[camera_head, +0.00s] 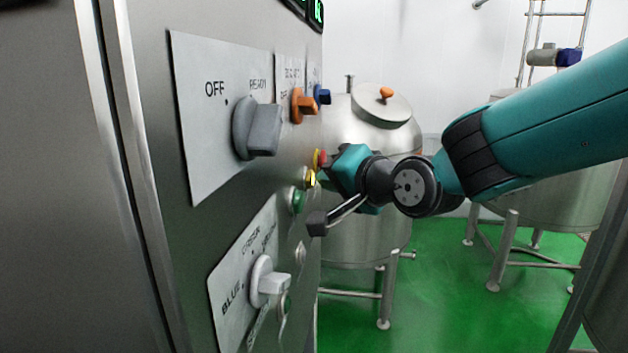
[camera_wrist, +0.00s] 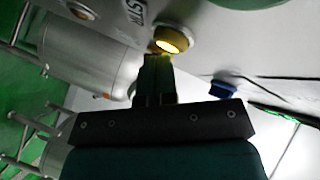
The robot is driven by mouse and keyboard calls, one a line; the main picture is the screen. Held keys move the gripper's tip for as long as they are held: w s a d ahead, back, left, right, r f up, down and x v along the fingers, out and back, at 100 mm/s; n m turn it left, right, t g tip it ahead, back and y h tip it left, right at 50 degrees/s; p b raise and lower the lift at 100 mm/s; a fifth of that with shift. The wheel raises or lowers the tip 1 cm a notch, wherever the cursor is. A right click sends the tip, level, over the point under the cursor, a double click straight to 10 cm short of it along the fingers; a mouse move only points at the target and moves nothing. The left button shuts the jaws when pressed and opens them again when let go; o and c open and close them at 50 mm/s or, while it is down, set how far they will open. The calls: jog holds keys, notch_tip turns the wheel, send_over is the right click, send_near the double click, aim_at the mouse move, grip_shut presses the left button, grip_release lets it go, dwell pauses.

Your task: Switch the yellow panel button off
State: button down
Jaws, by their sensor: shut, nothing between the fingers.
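In the head view the yellow button (camera_head: 311,179) is small and partly hidden, at the panel's far edge. My gripper (camera_wrist: 158,62) is shut and empty. Its fingertips are right by the button's lower edge in the wrist view; I cannot tell whether they touch it. In the head view my gripper (camera_head: 327,176) points left at the panel, level with the button.
The steel panel (camera_head: 195,230) carries a large grey knob (camera_head: 257,129), an orange knob (camera_head: 303,105), a blue knob (camera_head: 322,95), a green button (camera_head: 298,201) and a white knob (camera_head: 269,281). A steel tank (camera_head: 365,240) stands behind my gripper.

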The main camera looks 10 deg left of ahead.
dwell(0.3)
jog(key=shift+d+b, duration=0.5)
jog(key=shift+d, duration=0.35)
jog(key=d+b, duration=0.2)
jog(key=d, duration=0.4)
jog(key=shift+s+b, duration=0.15)
jog(key=shift+b, duration=0.25)
dwell(2.1)
